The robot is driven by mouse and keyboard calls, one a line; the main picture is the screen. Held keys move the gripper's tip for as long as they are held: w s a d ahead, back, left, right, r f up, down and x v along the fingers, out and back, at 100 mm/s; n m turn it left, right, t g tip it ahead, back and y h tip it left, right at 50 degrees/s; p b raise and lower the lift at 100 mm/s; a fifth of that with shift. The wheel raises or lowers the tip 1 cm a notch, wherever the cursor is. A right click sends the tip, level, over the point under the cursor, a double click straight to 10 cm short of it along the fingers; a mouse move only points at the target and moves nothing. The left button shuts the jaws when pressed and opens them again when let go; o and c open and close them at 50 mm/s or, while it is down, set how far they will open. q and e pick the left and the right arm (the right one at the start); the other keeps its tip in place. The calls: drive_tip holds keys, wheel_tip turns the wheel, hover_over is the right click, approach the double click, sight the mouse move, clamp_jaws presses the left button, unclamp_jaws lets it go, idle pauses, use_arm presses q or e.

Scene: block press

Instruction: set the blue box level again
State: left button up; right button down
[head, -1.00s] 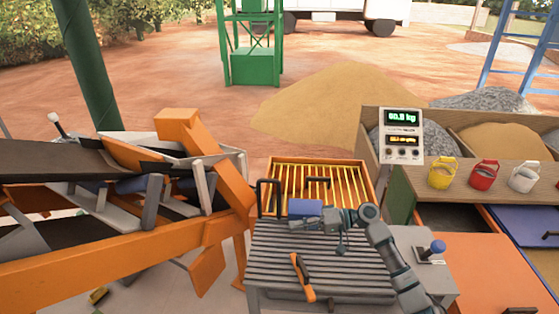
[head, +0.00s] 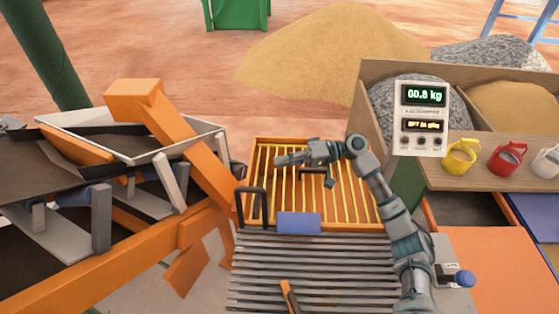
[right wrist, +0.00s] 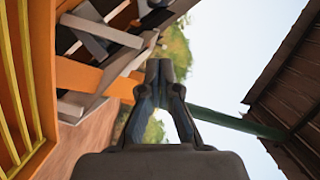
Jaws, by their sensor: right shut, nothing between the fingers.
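The blue box (head: 299,222) lies at the near edge of the orange tray with yellow bars (head: 262,143), where the tray meets the grey slatted table (head: 305,270). I mostly see one plain blue face, and I cannot tell exactly how it is tilted. My right gripper (head: 282,161) is over the yellow bars, beyond the box and apart from it. Its fingers point left. In the right wrist view its fingers (right wrist: 158,72) are together with nothing between them. My left gripper is not in view.
A black upright handle (head: 251,206) stands just left of the box. An orange-handled tool (head: 289,296) lies on the slatted table. The orange conveyor (head: 120,255) blocks the left. A weight display (head: 422,118) and a blue-knobbed lever (head: 463,278) stand to the right.

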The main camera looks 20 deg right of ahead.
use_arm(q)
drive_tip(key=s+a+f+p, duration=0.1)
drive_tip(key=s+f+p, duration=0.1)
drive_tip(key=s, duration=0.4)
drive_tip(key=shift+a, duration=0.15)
use_arm(e)
drive_tip(key=s+a+f, duration=0.2)
drive_tip(key=a, duration=0.6)
drive_tip(key=shift+a+f, duration=0.2)
drive_tip(key=shift+a, duration=0.2)
